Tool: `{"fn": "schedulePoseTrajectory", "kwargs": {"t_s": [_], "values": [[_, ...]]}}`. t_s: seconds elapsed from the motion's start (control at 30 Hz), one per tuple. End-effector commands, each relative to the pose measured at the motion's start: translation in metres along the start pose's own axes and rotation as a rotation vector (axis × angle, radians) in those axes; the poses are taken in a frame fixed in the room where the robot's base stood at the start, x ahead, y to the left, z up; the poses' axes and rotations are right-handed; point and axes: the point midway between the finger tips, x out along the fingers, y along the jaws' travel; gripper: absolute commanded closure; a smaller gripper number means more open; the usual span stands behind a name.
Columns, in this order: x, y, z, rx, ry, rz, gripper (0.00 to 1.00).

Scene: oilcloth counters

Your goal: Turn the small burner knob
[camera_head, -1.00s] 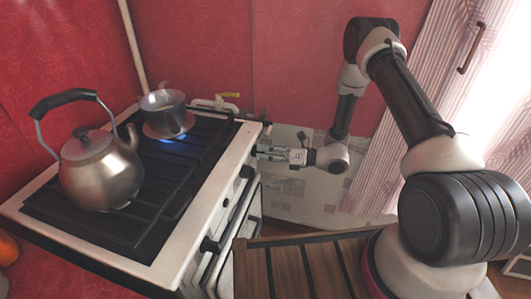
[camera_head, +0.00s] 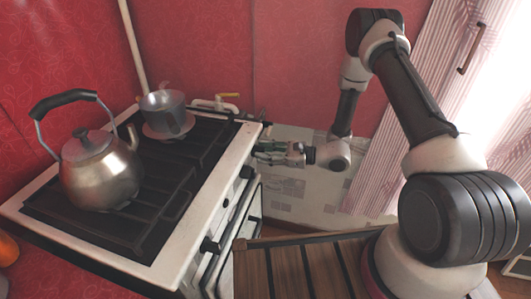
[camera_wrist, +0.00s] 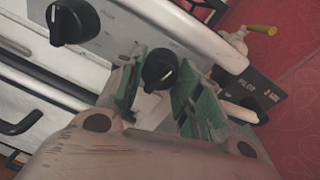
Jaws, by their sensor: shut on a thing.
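The stove (camera_head: 228,165) stands on the left, with its black knobs along the front panel. My gripper (camera_head: 262,150) is at the far end of that panel. In the wrist view my gripper (camera_wrist: 160,85) has its green-padded fingers on both sides of a black round knob (camera_wrist: 160,68) with a white mark and is shut on it. In the head view the gripper hides this knob. A small pot (camera_head: 165,104) stands on the far small burner, and no flame shows under it.
A steel kettle (camera_head: 100,178) stands on the near burner. Another black knob (camera_wrist: 72,22) sits beside the held one. A pipe with a yellow valve handle (camera_wrist: 262,29) is close behind my gripper. A slatted wooden surface (camera_head: 290,268) lies in front.

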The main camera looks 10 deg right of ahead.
Motion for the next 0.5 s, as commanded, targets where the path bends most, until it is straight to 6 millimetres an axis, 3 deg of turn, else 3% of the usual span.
{"fn": "schedulePoseTrajectory", "kwargs": {"t_s": [0.5], "values": [[-0.0005,0.0005,-0.0005,-0.132,0.014,-0.009,0.89]]}}
